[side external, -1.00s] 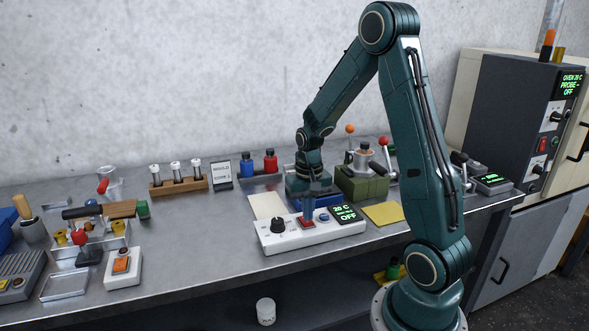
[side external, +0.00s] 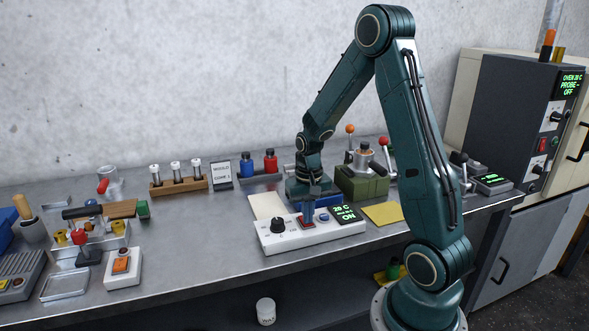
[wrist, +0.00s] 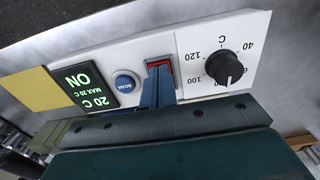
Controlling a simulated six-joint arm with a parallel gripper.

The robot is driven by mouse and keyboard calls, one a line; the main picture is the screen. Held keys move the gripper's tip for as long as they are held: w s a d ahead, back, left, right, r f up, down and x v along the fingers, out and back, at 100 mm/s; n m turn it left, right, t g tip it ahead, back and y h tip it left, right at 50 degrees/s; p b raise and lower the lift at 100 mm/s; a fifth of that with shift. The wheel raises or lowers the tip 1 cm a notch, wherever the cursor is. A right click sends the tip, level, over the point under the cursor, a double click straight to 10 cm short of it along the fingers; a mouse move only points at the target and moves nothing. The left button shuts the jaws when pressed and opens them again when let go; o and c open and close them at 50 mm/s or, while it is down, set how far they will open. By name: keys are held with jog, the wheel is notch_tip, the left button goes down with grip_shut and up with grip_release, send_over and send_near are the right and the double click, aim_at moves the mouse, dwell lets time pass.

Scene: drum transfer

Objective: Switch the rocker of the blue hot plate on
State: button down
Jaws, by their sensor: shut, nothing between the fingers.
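The hot plate's control box (side external: 290,243) is a white housing on the bench front, with a black knob (side external: 278,225), a red rocker (side external: 307,222), a blue button (side external: 322,215) and a green display (side external: 347,213) reading ON. The wrist view shows the rocker (wrist: 161,65) in a dark frame, and the display (wrist: 83,87) reads 20 C, MAX 25 C, ON, upside down. My gripper (wrist: 157,78) is shut and empty, its blue-grey fingertips at the rocker and covering part of it. I cannot tell whether they still touch it.
A yellow pad (side external: 383,214) lies right of the box and a pale plate (side external: 266,206) behind it. Blue (side external: 246,166) and red (side external: 270,161) bottles stand farther back.

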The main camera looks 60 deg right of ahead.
jog(key=shift+r, duration=3.5)
jog(key=s+a+r+n+t, duration=0.2)
jog(key=s+a+r+n, duration=0.15)
jog(key=a+r, duration=0.6)
jog(key=s+a+r+n+t, duration=0.3)
jog(key=s+a+r+n, duration=0.1)
jog(key=s+a, duration=0.5)
jog(key=shift+a+n+t, duration=0.3)
jog(key=shift+a+n, duration=0.05)
jog(key=shift+n, duration=0.4)
